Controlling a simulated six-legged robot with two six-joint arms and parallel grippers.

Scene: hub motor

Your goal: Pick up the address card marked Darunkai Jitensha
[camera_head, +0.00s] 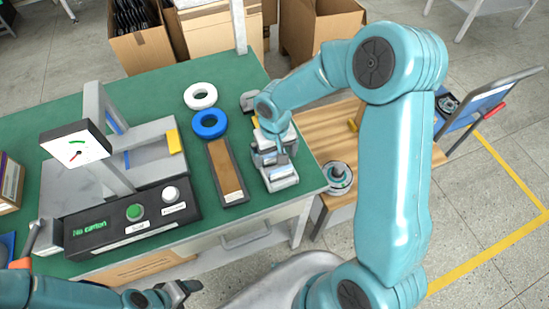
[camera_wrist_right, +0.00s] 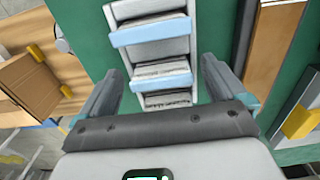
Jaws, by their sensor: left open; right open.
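A grey stepped rack (camera_wrist_right: 150,12) stands near the green table's right edge. In the right wrist view it holds several pale cards or slips (camera_wrist_right: 160,70) in tiers, with light-blue strips on some tiers. No writing on them is readable, so I cannot tell which is marked Darunkai Jitensha. The rack (camera_head: 280,183) is partly hidden in the head view by my right gripper (camera_head: 272,150), which is above it. In the wrist view the open, empty right gripper (camera_wrist_right: 160,68) has its fingers either side of the rack's lower tiers. My left gripper (camera_head: 178,290) is open at the table's front edge.
A brown tray (camera_head: 225,168) lies left of the rack, with a blue ring (camera_head: 209,124) and white ring (camera_head: 200,96) behind it. A wooden bench (camera_head: 325,120) with a hub motor (camera_head: 339,176) is at right.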

